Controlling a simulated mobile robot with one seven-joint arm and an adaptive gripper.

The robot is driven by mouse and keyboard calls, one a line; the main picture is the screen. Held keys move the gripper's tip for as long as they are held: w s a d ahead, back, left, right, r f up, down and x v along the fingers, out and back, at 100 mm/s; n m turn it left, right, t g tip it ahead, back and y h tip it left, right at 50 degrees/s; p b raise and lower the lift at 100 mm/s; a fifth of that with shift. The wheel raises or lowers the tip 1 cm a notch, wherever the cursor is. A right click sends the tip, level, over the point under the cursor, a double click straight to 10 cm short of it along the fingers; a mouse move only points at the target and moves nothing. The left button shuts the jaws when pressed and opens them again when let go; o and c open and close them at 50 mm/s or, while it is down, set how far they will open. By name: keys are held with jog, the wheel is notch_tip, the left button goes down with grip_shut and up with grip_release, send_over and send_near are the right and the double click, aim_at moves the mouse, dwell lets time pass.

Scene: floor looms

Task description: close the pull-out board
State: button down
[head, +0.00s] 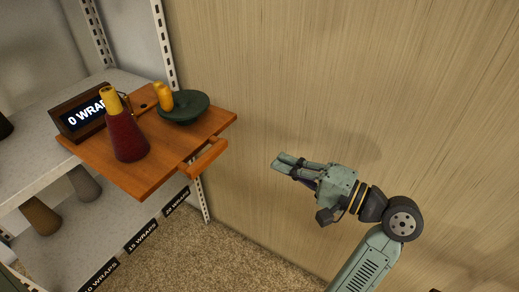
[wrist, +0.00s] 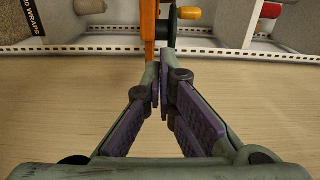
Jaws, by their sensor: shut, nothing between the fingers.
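The pull-out board (head: 170,176) is an orange wooden board that sticks out from the shelf unit at the left of the head view. A bar handle (head: 209,158) runs along its front edge. A dark red cone with a yellow top (head: 128,136), a dark green dish (head: 184,109) with a small orange piece, and a sign reading "0 WRAPS" (head: 82,118) stand on it. My gripper (head: 280,162) is shut and empty, apart from the board, to the right of the handle. In the wrist view the board's orange edge (wrist: 149,22) shows beyond my fingertips (wrist: 158,85).
A shelf (head: 32,185) lies behind and beside the board, with cones (head: 40,216) on the level below. Labels such as "15 WRAPS" (head: 142,236) line the lower shelf edge. A plain wooden wall (head: 370,70) stands behind my gripper. Carpet (head: 215,262) lies below.

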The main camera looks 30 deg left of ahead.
aim_at(155, 114)
jog(key=a+p, duration=0.2)
jog(key=a, duration=1.1)
jog(key=shift+w+f, duration=0.25)
jog(key=shift+f, duration=0.1)
jog(key=a+p, duration=0.1)
jog(key=a, duration=0.8)
jog(key=w+a+p, duration=0.1)
jog(key=a, duration=0.8)
jog(key=w+a+p, duration=0.1)
jog(key=a, duration=0.8)
jog(key=shift+w+p, duration=0.1)
jog(key=shift+p, duration=0.25)
jog(key=shift+d, duration=0.15)
